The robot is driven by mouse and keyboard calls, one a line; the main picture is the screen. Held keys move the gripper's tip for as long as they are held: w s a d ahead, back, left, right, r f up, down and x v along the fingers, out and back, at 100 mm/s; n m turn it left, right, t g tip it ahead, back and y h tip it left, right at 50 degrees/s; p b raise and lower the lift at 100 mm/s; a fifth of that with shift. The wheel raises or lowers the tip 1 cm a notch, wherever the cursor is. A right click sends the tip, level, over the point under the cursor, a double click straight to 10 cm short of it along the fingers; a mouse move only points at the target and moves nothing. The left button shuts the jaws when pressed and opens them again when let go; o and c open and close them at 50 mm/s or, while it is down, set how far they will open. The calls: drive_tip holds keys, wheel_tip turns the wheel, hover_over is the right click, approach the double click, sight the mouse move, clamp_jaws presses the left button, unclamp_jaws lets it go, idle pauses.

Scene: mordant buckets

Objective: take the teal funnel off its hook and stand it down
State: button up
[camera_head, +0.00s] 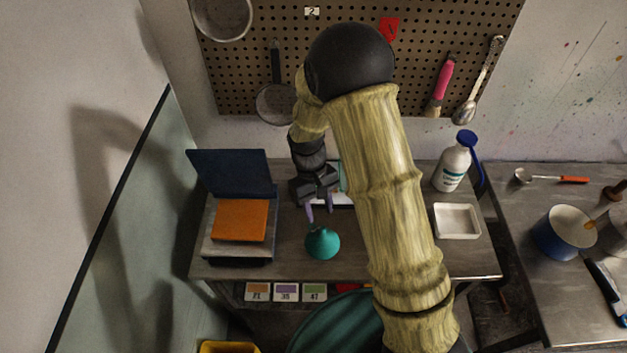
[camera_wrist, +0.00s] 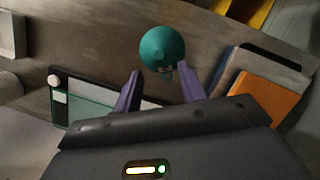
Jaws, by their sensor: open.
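The teal funnel (camera_head: 323,244) rests on the metal table near its front edge, off the pegboard, and looks wide end down with its narrow end up. It also shows in the wrist view (camera_wrist: 162,46), just beyond my fingertips, with a small tab on the side facing me. My gripper (camera_head: 320,208) is open, its two purple fingers apart and nothing between them. In the wrist view the fingers (camera_wrist: 160,82) point toward the funnel. I cannot tell whether a fingertip touches it. My arm covers part of the pegboard (camera_head: 240,85), so some hooks are hidden.
An orange block (camera_head: 239,220) and an upright dark blue panel (camera_head: 232,173) stand left of the funnel. A white tray (camera_head: 457,221) and a white bottle (camera_head: 452,168) stand to the right. A pan, pink brush (camera_head: 443,80) and spoon hang on the pegboard. Bare table lies around the funnel.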

drive_tip(key=b+v, duration=0.1)
drive_tip(key=v, duration=0.8)
drive_tip(key=shift+r, duration=0.3)
drive_tip(key=shift+w, duration=0.1)
drive_tip(key=s+d+r+m+t+y, duration=0.1)
drive_tip(key=s+d+r+m+t, duration=0.2)
drive_tip(key=s+d, duration=0.8)
drive_tip(key=d+m+t, duration=0.2)
drive_tip(key=d, duration=0.1)
drive_tip(key=shift+m+t+y, duration=0.3)
drive_tip(key=shift+o, duration=0.2)
drive_tip(key=shift+w, duration=0.1)
